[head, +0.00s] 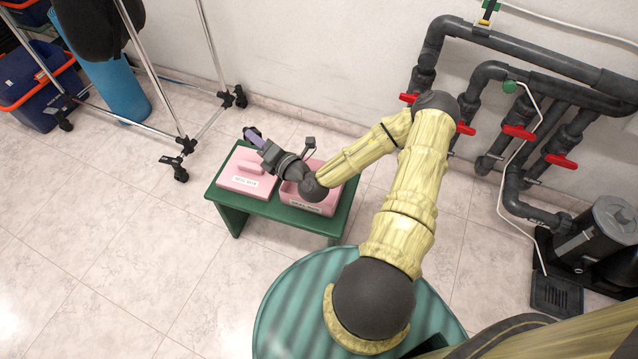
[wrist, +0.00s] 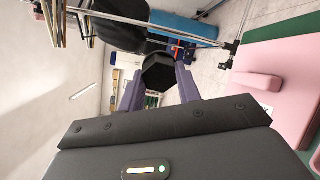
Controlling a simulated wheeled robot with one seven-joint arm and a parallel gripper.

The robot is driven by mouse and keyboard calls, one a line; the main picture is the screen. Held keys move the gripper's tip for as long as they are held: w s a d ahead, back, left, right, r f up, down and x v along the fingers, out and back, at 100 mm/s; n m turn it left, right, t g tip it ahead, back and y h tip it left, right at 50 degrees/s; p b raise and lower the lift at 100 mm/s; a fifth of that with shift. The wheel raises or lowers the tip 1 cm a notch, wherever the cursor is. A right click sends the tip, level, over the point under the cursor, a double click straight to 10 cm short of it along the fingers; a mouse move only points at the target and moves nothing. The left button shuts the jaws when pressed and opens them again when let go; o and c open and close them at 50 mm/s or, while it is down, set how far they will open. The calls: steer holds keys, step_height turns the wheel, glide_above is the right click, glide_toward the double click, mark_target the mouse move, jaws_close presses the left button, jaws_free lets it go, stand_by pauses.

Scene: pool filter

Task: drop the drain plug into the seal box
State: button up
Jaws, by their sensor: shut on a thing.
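The seal box (head: 328,207) is an open pink box with a front label, on a green table. My arm's wrist crosses over it and hides much of its inside. My gripper (head: 252,135) points to the upper left, above and past the pink lid. In the wrist view, its two purple fingers (wrist: 158,82) are closed on a black, six-sided piece, the drain plug (wrist: 158,70). The plug is held at the fingertips, clear of any surface. In the head view the plug is too small to make out.
The pink lid (head: 232,168) with a raised handle lies on the green table (head: 238,216), left of the box; it also shows in the wrist view (wrist: 285,105). A wheeled metal rack (head: 185,145) stands to the left. Dark pipes with red valves (head: 520,132) line the wall at right.

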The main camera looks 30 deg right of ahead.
steer(key=s+d+f+n+g+y+b, duration=0.3)
steer(key=s+d+n+g+y+b, duration=0.2)
steer(key=d, duration=1)
steer(key=s+n+y+b, duration=0.1)
steer(key=s+y+b, duration=0.2)
steer(key=s, duration=0.2)
steer(key=shift+s+d+b, duration=0.2)
steer(key=shift+d+b, duration=0.1)
steer(key=shift+f, duration=0.2)
step_height(320, 180, down, 6)
steer(key=b, duration=0.7)
steer(key=shift+r, duration=0.1)
